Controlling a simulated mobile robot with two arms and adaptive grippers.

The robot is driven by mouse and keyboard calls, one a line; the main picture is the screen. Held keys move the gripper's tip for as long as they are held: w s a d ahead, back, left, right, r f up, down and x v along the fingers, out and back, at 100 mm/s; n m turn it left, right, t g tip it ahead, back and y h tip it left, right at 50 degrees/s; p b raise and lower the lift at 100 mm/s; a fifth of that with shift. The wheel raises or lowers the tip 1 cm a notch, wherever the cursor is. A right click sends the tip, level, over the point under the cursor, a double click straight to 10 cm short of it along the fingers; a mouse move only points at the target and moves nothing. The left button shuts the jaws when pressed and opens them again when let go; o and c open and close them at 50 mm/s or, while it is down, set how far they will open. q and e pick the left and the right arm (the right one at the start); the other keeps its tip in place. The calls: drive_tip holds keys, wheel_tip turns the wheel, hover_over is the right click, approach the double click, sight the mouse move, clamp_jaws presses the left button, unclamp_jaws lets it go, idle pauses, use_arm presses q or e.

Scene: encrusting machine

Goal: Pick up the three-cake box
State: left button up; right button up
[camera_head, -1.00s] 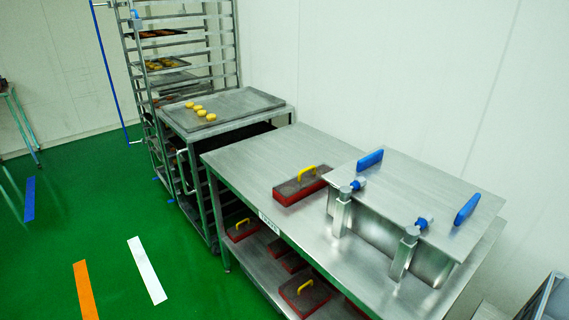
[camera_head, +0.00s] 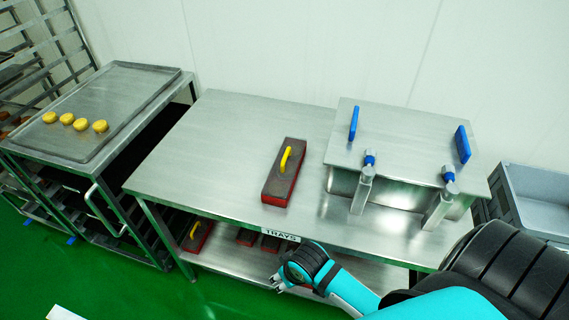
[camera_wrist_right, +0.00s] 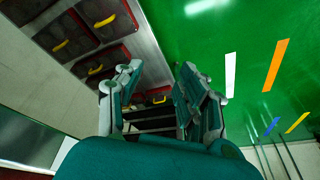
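A red box (camera_head: 284,174) with a dark top and a yellow handle lies on the steel table. Similar red boxes (camera_head: 196,234) sit on the lower shelf, and several show in the right wrist view (camera_wrist_right: 104,19). I cannot tell which is the three-cake box; no cakes are visible in them. My right gripper (camera_head: 284,280) is in front of the table's front edge, apart from the box on top. In the right wrist view its two fingers (camera_wrist_right: 157,88) are spread with nothing between them. My left gripper is not in view.
A steel case (camera_head: 398,140) with blue handles stands on the table's right side. A grey crate (camera_head: 535,195) is at the far right. A trolley with a tray (camera_head: 110,105) of yellow cakes (camera_head: 66,118) stands left. The tabletop's left part is clear.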

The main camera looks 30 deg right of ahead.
drive_tip(key=w+r+m+t+p, duration=0.1)
drive_tip(key=w+r, duration=0.3)
drive_tip(key=r, duration=1)
drive_tip(key=w+d+r+m+h, duration=0.1)
drive_tip(key=w+d+r+m, duration=0.5)
drive_tip(key=r, duration=0.4)
drive_tip(key=w+d+r+m+h, duration=0.2)
drive_tip(key=w+d+r+m, duration=0.2)
drive_tip(key=w+d+r, duration=0.45)
drive_tip(key=p, duration=0.2)
hover_over(286, 154)
drive_tip(key=s, duration=0.2)
wheel_tip(286, 154, down, 10)
drive_tip(key=shift+w+a+f, duration=0.1)
drive_tip(key=shift+f, duration=0.05)
drive_tip(key=x, duration=0.2)
drive_tip(key=p+x, duration=0.1)
drive_tip(key=x, duration=0.1)
drive_tip(key=shift+a+f, duration=0.2)
drive_tip(key=shift+a, duration=0.1)
drive_tip(key=shift+w+f, duration=0.1)
drive_tip(key=shift+f, duration=0.35)
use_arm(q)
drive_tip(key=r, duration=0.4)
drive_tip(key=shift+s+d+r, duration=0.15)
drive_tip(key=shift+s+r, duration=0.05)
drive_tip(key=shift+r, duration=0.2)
use_arm(e)
clamp_jaws()
